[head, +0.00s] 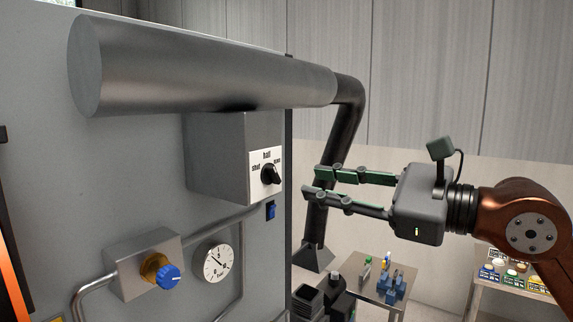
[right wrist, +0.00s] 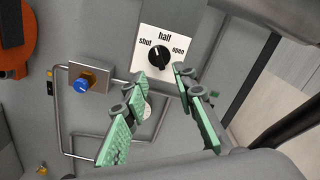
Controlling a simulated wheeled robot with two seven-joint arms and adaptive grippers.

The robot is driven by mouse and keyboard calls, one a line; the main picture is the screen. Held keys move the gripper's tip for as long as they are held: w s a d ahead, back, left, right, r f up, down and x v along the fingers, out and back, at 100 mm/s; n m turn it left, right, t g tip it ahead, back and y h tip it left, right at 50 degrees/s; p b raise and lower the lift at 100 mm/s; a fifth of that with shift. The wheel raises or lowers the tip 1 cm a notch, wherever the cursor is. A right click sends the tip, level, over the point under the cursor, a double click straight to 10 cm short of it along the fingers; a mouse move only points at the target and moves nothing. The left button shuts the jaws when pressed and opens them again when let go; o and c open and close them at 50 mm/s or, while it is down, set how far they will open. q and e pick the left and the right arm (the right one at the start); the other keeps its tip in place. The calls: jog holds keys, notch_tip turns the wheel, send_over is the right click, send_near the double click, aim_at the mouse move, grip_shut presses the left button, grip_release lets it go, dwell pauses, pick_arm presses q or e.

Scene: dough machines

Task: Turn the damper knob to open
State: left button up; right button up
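The damper knob (head: 269,175) is small and black, on a white plate (head: 258,160) marked shut, half and open. The plate is on a grey box (head: 215,150) under a thick metal pipe. In the right wrist view the knob (right wrist: 159,57) shows whole, with a small white mark near its top, roughly toward "half". My right gripper (head: 313,181) is open and empty, to the right of the knob and apart from it. In the right wrist view its green-padded fingers (right wrist: 160,74) are spread, with their tips just below the knob. My left gripper is in neither view.
The thick pipe (head: 200,68) runs above the knob's box. A blue switch (head: 270,211) is just below. Lower left are a blue knob (head: 167,277) and a dial gauge (head: 217,263). Small tables with items stand behind, lower right.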

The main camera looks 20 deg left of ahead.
aim_at(277, 174)
jog(key=p+x, duration=0.1)
jog(key=x, duration=0.1)
jog(key=p+x, duration=0.1)
jog(key=x, duration=0.1)
jog(key=p+x, duration=0.1)
jog(key=x, duration=0.1)
jog(key=shift+s+a+r, duration=0.15)
jog(key=shift+a+r, duration=0.15)
jog(key=shift+a, duration=0.05)
jog(key=shift+w+a+f, duration=0.1)
jog(key=shift+w+a, duration=0.15)
jog(key=shift+a, duration=0.25)
jog(key=shift+c, duration=0.4)
grip_shut()
